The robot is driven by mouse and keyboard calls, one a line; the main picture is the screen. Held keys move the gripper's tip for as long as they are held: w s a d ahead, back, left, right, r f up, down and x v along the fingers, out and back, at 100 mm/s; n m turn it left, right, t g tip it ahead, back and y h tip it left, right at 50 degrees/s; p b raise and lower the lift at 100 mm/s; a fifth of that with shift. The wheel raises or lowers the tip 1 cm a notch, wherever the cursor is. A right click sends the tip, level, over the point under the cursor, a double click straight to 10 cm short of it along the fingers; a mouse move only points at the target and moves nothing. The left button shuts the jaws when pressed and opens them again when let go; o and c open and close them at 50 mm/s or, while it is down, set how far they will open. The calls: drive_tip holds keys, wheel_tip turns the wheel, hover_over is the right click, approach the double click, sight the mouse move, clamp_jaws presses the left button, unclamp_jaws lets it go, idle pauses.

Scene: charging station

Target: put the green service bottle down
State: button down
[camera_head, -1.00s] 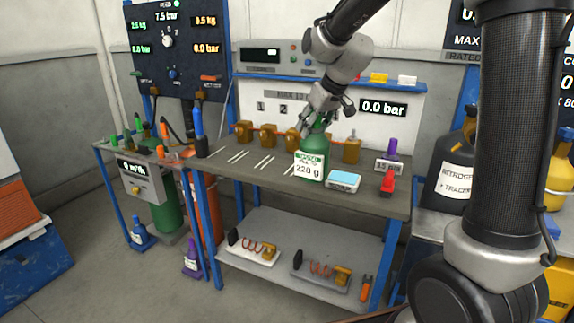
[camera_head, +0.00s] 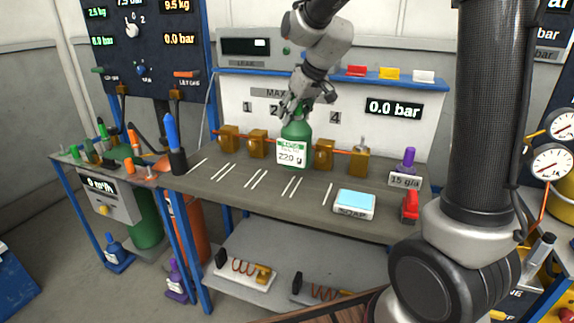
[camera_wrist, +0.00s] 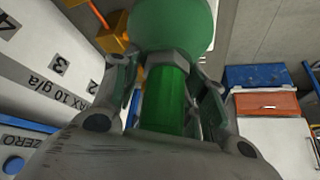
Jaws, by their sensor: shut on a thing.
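The green service bottle (camera_head: 296,132) is upright at the back of the grey workbench (camera_head: 235,192), with a white label reading 220 g facing me. My gripper (camera_head: 297,104) is above it in the head view, shut on its neck from the top. In the wrist view the green neck (camera_wrist: 166,95) lies between my two fingers, with the round shoulder beyond it. The bottle's base appears close to the bench top; I cannot tell whether it touches.
Brass valve blocks on an orange pipe (camera_head: 258,143) stand close behind and beside the bottle. The marked bench front is clear.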

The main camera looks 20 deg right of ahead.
sight(293, 140)
wheel_tip(293, 140, down, 8)
drive_tip(key=shift+f, duration=0.2)
idle(0.3)
drive_tip(key=c, duration=0.8)
unclamp_jaws()
drive_tip(key=shift+s+f, duration=0.1)
